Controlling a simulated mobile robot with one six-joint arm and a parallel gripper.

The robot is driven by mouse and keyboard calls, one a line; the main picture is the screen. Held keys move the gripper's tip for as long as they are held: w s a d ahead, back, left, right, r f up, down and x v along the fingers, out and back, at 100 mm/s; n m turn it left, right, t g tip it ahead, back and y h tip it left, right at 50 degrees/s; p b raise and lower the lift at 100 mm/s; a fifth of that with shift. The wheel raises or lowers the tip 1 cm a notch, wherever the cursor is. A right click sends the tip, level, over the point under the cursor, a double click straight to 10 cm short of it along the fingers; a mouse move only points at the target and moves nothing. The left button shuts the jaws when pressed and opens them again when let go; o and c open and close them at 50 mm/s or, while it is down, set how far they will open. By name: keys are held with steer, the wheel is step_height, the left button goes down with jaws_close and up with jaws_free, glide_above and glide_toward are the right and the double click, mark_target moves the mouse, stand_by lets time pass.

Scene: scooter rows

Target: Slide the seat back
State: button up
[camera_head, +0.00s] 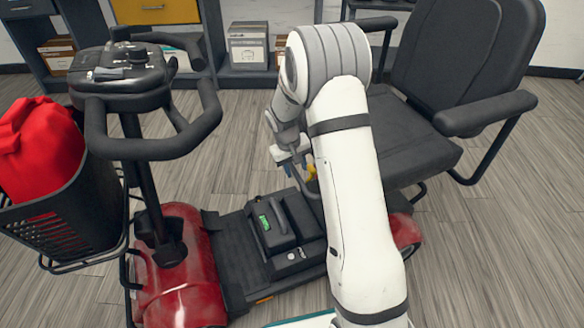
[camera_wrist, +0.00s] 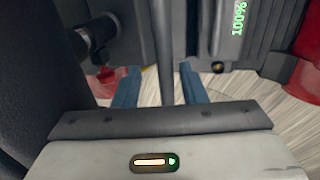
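The black seat (camera_head: 415,140) of the red scooter stands right of my arm in the head view, its backrest (camera_head: 468,50) upright behind it. My gripper (camera_head: 291,160) is low beside the seat's left front, above the footboard. In the wrist view, my gripper (camera_wrist: 162,88) has its two blue fingers apart. A grey rod (camera_wrist: 164,50) runs between them, with a gap visible on each side. I cannot tell whether this rod is the seat's lever. A small yellow part (camera_head: 311,173) shows just right of my fingers. My arm hides the seat's front left and base.
A black battery box (camera_head: 283,230) with a green display sits on the footboard (camera_head: 238,255). The handlebar (camera_head: 150,145) and a basket (camera_head: 70,220) with a red bag (camera_head: 40,150) stand at left. Shelves with boxes (camera_head: 248,45) line the back. Floor right of the seat is clear.

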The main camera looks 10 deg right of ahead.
steer(key=shift+s+a+r, duration=0.1)
step_height(320, 180, up, 7)
steer(key=a+p, duration=0.1)
steer(key=p, duration=0.2)
steer(key=shift+a+r, duration=0.15)
steer(key=shift+r, duration=0.05)
steer(key=shift+s, duration=0.1)
steer(key=s+r+p, duration=0.4)
steer(key=r+p, duration=0.1)
steer(key=r, duration=0.4)
steer(key=s+r+m+y+p, duration=0.1)
steer(key=s+r+p, duration=0.35)
steer(key=r, duration=0.45)
steer(key=s+r+p, duration=0.3)
steer(key=r+p, duration=0.2)
steer(key=r, duration=0.4)
steer(key=s+r+m+t+y+p, duration=0.1)
steer(key=s+r+t+p, duration=0.1)
steer(key=s+r+p, duration=1.4)
step_height(320, 180, up, 4)
steer(key=shift+s+d+r, duration=0.15)
steer(key=shift+s+d, duration=0.05)
steer(key=shift+s, duration=0.9)
